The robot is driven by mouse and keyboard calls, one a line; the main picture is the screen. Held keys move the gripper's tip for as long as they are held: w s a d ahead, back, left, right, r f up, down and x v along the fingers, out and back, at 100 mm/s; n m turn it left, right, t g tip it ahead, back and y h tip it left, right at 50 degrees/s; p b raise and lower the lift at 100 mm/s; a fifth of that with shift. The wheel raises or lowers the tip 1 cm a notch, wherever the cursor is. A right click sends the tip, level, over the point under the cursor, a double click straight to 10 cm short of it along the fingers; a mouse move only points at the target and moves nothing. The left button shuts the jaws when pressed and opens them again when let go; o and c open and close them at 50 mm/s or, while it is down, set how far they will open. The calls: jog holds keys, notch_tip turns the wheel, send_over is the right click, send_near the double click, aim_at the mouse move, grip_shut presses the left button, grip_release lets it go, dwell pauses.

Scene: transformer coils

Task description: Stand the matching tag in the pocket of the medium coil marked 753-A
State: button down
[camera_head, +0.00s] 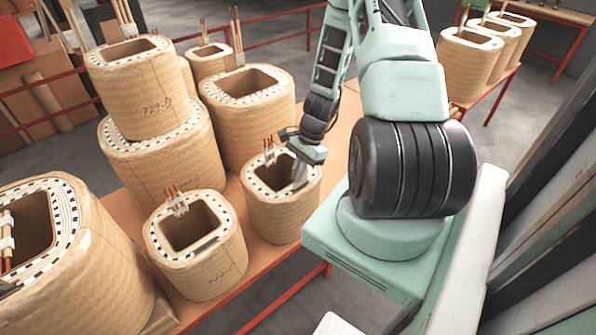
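My gripper (299,176) points down over the near right coil (284,215), with its tip at the right part of that coil's open top. I cannot tell whether the tip touches the rim or whether a tag is between the fingers. The coil to its left (215,265) has faint writing on its side that I cannot read. The stacked upper coil (140,92) is marked 729-D, and a larger coil (165,180) below it bears faint writing. No marking 753-A is legible, and I cannot make out any tag or pocket.
A large coil (100,270) fills the lower left, and another (245,135) stands behind the coil under my gripper. Several wire leads stick up from the coils. The orange table (268,262) has a bare front strip. More coils (470,65) stand on a bench at the back right.

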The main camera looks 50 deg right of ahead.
aim_at(296, 188)
jog(key=shift+f+b, duration=1.35)
jog(key=shift+f, duration=0.55)
jog(key=c, duration=1.7)
grip_release()
jog(key=shift+s+f, duration=0.1)
jog(key=shift+d, duration=0.1)
jog(key=shift+o, duration=0.6)
jog(key=shift+d+r, duration=0.15)
jog(key=shift+r, duration=0.2)
jog(key=b+v, duration=0.2)
jog(key=v, duration=1.5)
jog(key=shift+b, duration=0.35)
